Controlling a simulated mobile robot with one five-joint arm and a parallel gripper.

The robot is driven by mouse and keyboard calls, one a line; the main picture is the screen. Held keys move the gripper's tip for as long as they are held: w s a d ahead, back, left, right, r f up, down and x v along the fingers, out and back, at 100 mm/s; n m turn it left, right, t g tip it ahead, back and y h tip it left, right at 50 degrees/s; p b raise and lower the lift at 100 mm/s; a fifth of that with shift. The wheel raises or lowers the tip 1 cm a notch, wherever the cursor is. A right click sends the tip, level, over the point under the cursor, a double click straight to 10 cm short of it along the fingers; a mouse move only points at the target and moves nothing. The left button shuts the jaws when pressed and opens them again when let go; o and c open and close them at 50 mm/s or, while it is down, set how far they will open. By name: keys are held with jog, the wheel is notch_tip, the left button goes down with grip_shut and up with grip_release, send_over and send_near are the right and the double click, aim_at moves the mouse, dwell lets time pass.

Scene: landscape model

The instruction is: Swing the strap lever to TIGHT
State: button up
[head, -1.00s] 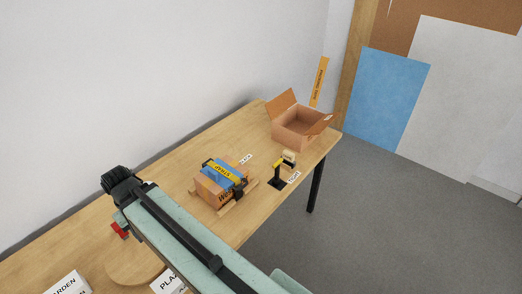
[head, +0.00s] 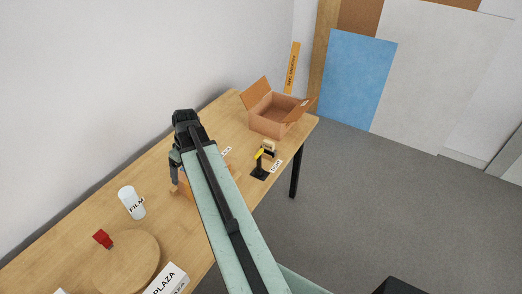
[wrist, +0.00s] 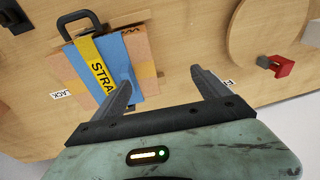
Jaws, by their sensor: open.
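A cardboard box with a blue band and a yellow STRAP band (wrist: 97,68) shows in the wrist view. A black loop handle (wrist: 80,20) is at its upper edge. In the head view my arm hides most of this box. A black stand with a yellow arm (head: 260,165) and a tan block stands to its right; I cannot tell whether this or the black loop is the strap lever. One label lies beside the stand (head: 277,166). The SLACK label (wrist: 62,94) lies by the box. My gripper (wrist: 162,80) is open and empty above the box's edge, one finger over the box.
An open carton (head: 275,112) stands at the table's far end. A white FILM cylinder (head: 132,202), a red piece (head: 103,239), a round wooden board (head: 127,264) and a PLAZA block (head: 167,279) are at the near left. Bare table (head: 165,158) lies left of my arm.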

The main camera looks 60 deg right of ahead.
jog(key=s+d+r+t, duration=0.1)
jog(key=s+d, duration=0.3)
jog(key=d, duration=0.4)
jog(key=s+d, duration=0.4)
jog(key=d, duration=0.5)
jog(key=t+h, duration=0.1)
jog(key=t, duration=0.1)
send_near(259, 153)
jog(key=b+x, duration=0.7)
jog(key=x, duration=0.1)
jog(key=shift+d+f, duration=0.15)
jog(key=shift+d, duration=0.05)
jog(key=shift+w, duration=0.1)
jog(key=shift+c, duration=0.6)
grip_shut()
